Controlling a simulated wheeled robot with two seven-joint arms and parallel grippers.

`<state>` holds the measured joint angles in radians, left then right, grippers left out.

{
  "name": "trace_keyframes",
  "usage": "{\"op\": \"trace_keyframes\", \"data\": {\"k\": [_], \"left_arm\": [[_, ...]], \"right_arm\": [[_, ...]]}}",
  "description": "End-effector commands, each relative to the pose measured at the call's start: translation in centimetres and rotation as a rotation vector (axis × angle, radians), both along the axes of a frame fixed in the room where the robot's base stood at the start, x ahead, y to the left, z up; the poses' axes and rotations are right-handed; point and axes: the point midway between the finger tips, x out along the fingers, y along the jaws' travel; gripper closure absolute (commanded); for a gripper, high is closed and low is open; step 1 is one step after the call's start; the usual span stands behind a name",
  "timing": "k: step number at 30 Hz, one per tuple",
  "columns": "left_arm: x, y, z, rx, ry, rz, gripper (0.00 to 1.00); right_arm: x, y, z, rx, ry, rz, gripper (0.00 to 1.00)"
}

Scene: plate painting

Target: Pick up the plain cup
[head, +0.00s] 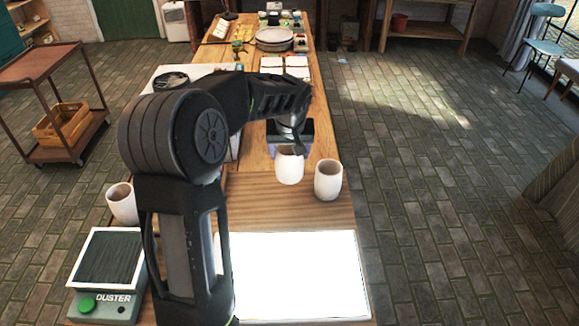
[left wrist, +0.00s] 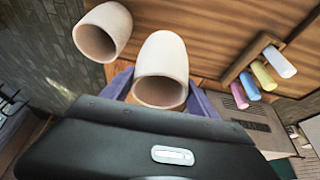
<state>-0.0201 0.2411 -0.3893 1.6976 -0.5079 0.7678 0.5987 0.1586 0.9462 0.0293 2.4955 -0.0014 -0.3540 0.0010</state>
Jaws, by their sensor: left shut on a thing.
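A plain off-white cup (head: 290,169) stands upright, or nearly so, near the middle of the wooden table. My left gripper (head: 289,150) reaches down to it from behind its far side and is shut on it. In the left wrist view the same cup (left wrist: 163,62) sits between the purple finger pads of the gripper (left wrist: 160,92). I cannot tell whether its base is off the table. A second plain cup (head: 328,180) stands just right of it, apart, and also shows in the left wrist view (left wrist: 103,32). A third cup (head: 122,203) stands at the left. My right gripper is not in view.
A bright white panel (head: 295,278) lies on the near table, with bare wood (head: 275,205) behind it. A duster box (head: 107,280) stands at the near left. Coloured sticks in a wooden holder (left wrist: 262,60) show in the left wrist view. Plates (head: 274,38) are far back.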

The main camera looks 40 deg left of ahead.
Motion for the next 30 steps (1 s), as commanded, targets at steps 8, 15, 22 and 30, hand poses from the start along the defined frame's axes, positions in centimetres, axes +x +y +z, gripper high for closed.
{"op": "trace_keyframes", "data": {"k": [8,15,22,30], "left_arm": [[0.0,0.0,3.0,0.001,-0.002,-0.001,0.86],[0.0,0.0,3.0,0.0,-0.001,-0.001,0.86],[0.0,0.0,3.0,0.001,-0.001,-0.001,0.86],[0.1,-0.3,2.8,0.001,0.0,-0.009,0.86]], "right_arm": [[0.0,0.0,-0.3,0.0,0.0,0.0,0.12],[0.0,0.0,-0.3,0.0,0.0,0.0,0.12],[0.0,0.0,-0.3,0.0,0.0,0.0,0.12],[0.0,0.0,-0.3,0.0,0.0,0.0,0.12]]}}
